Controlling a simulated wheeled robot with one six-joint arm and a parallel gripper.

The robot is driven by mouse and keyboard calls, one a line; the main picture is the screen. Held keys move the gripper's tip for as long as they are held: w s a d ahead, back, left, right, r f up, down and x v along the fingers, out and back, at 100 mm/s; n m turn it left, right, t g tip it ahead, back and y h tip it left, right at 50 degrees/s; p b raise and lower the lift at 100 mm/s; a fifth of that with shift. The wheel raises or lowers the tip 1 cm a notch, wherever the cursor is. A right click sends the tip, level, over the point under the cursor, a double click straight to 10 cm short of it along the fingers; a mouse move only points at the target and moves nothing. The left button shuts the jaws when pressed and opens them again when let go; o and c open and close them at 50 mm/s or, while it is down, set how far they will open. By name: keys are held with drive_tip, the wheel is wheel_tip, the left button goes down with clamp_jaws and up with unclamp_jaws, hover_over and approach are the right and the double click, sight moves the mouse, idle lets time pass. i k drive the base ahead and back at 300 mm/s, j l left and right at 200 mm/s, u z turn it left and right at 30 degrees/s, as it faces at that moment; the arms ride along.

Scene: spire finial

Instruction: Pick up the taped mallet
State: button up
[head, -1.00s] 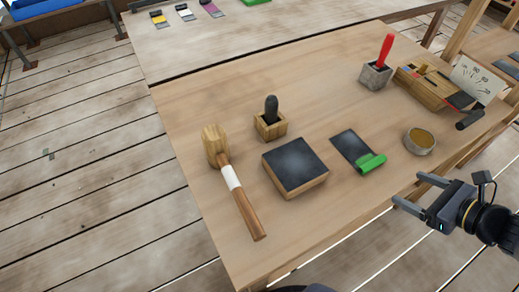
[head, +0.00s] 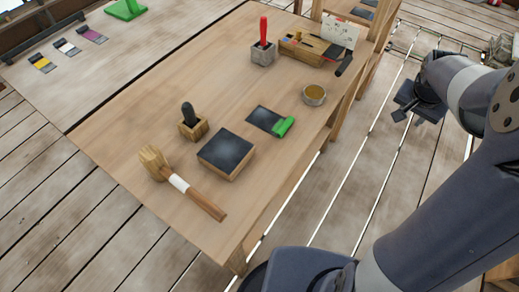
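The taped mallet (head: 181,184) lies on the wooden table at its near left. My gripper (head: 408,110) is at the upper right, out past the table's right edge, far from the mallet. It looks open and empty, its fingers small and dark in this view.
A dark-topped block (head: 226,153) sits just right of the mallet, and a wooden holder with a black-handled tool (head: 192,122) behind it. A green-handled tool (head: 283,127), a round tin (head: 314,95) and a stone holder (head: 264,53) stand farther right. Bare tabletop lies left of the mallet.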

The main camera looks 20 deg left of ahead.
sight(151, 157)
drive_tip(key=k+u, duration=0.25)
drive_tip(key=u, duration=0.15)
drive_tip(key=k+j+u, duration=0.1)
drive_tip(key=u, duration=0.35)
drive_tip(key=j+u, duration=0.15)
drive_tip(key=u, duration=0.25)
drive_tip(key=i+j+u, duration=0.15)
drive_tip(key=u, duration=0.2)
drive_tip(key=j+u, duration=0.1)
drive_tip(key=u, duration=0.3)
drive_tip(key=i, duration=0.05)
